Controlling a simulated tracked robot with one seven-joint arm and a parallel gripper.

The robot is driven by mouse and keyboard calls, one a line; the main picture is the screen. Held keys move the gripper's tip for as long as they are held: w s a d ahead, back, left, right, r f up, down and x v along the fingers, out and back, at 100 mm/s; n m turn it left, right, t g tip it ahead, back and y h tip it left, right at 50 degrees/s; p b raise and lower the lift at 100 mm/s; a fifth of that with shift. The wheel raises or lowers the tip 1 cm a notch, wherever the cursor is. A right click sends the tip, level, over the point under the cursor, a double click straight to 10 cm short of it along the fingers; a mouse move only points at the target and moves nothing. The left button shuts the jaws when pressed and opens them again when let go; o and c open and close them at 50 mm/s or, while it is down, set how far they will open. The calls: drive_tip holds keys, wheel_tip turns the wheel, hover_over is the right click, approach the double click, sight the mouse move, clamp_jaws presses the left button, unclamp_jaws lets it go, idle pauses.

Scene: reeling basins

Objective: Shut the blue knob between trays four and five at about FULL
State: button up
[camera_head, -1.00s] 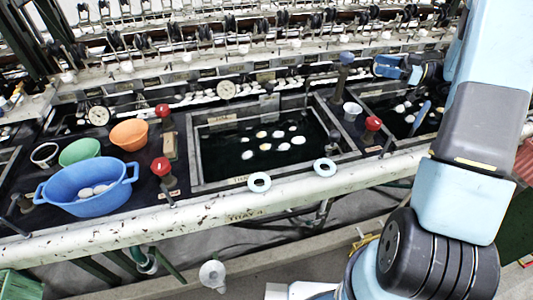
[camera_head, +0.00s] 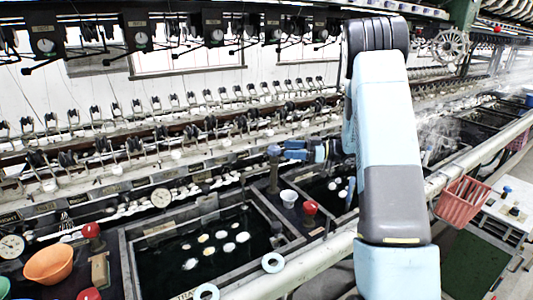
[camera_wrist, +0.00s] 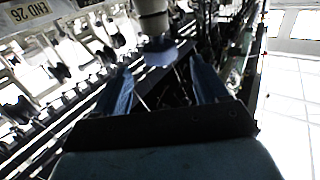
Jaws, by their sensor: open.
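The blue knob (camera_head: 273,150) tops a dark upright post at the back between two dark basins. Tray four (camera_head: 131,265) is the left basin, with several pale cocoons floating in it. Tray five is the right basin, partly behind my arm. My gripper (camera_head: 287,150) is open just right of the knob, its blue fingers pointing left toward it. In the wrist view, my open fingers (camera_wrist: 160,66) frame a blue-grey piece (camera_wrist: 160,48), which seems to be the knob, ahead of the tips. Whether they touch it is unclear. The knob's setting is not readable.
A white cup (camera_head: 289,198) and a red knob (camera_head: 310,208) stand in front of the blue knob. More red knobs and an orange bowl (camera_head: 49,265) are at left. Reeling machinery runs behind the basins. A red basket (camera_head: 462,203) hangs at right.

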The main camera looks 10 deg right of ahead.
sight(269, 147)
drive_tip(key=x, duration=0.8)
drive_tip(key=shift+a, duration=0.15)
drive_tip(key=c, duration=1)
drive_tip(key=shift+o, duration=0.2)
drive_tip(key=shift+m+t, duration=0.3)
drive_tip(key=shift+t, duration=0.1)
drive_tip(key=m+t+h, duration=0.1)
drive_tip(key=t, duration=0.1)
drive_tip(key=m+t+h, duration=0.2)
drive_tip(key=m+t, duration=0.1)
drive_tip(key=shift+w+t, duration=0.3)
drive_tip(key=shift+w, duration=0.05)
drive_tip(key=shift+w+d+m+t+h, duration=0.15)
drive_tip(key=shift+d+m+t+h, duration=0.05)
drive_tip(key=shift+m+t+h, duration=0.75)
drive_tip(key=shift+w+d+m+t+h, duration=0.1)
drive_tip(key=shift+d+m+t+h, duration=0.1)
drive_tip(key=shift+m+t+h, duration=0.75)
